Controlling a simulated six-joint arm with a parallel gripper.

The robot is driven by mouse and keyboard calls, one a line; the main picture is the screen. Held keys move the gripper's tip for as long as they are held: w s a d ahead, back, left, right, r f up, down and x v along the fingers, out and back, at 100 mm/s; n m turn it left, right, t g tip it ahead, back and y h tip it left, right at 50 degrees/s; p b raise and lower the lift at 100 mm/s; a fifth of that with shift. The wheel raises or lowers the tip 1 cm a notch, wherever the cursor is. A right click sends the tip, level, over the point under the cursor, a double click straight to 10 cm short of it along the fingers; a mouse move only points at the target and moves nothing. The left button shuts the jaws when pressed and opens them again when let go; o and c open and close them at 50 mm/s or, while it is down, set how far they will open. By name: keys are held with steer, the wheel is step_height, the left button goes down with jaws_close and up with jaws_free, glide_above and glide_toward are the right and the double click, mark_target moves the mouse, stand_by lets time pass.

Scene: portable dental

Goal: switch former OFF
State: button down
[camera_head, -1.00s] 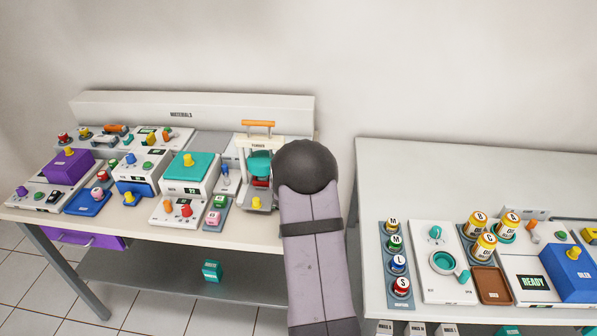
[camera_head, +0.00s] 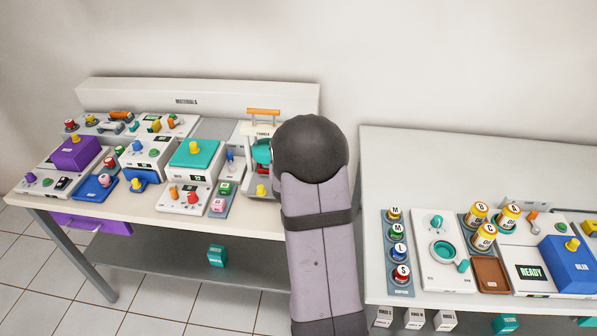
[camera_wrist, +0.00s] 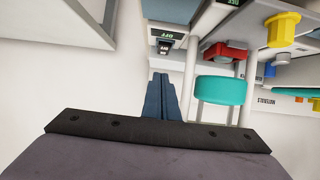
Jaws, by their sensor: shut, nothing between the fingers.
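The former (camera_head: 263,131) stands at the right end of the left bench, with an orange top handle, teal press part and yellow knob. My arm covers its right side. In the wrist view the former appears upside down, with its teal cylinder (camera_wrist: 221,90), red block (camera_wrist: 226,52) and yellow knob (camera_wrist: 281,29). A small dark panel (camera_wrist: 177,35) there shows green text that looks like an inverted OFF. A dark switch (camera_wrist: 165,47) sits beside that text. My gripper (camera_wrist: 161,78) is shut and empty, its tips pointing toward the switch, apparently short of it. The head view hides the fingers.
Other devices crowd the bench left of the former, including a teal-topped unit (camera_head: 195,152) and a purple box (camera_head: 76,153). The right table (camera_head: 460,165) holds cups, jars and a blue block (camera_head: 568,264). A gap separates the two tables. The former's metal posts (camera_wrist: 190,65) stand beside my fingers.

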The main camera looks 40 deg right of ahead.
steer(key=shift+s+a+r+b, duration=0.15)
steer(key=shift+s+a+b, duration=0.25)
steer(key=shift+s+a, duration=1.5)
steer(key=s+a+f+n+g+y+p, duration=0.1)
steer(key=s+a+n+y+p, duration=0.2)
steer(key=a, duration=0.8)
steer(key=s+a+f+n+g+y+p, duration=0.15)
steer(key=a+y, duration=0.35)
steer(key=a, duration=0.5)
steer(key=s+a+r+n+g+y+p, duration=0.1)
steer(key=s+a+n+g, duration=0.2)
steer(key=s, duration=0.6)
steer(key=s+a+r+n+g+p, duration=0.15)
steer(key=s+a+g, duration=0.3)
steer(key=s, duration=0.45)
step_height(320, 180, down, 12)
steer(key=b, duration=1.2)
steer(key=shift+a+r+t, duration=0.25)
steer(key=shift+a+t, duration=0.15)
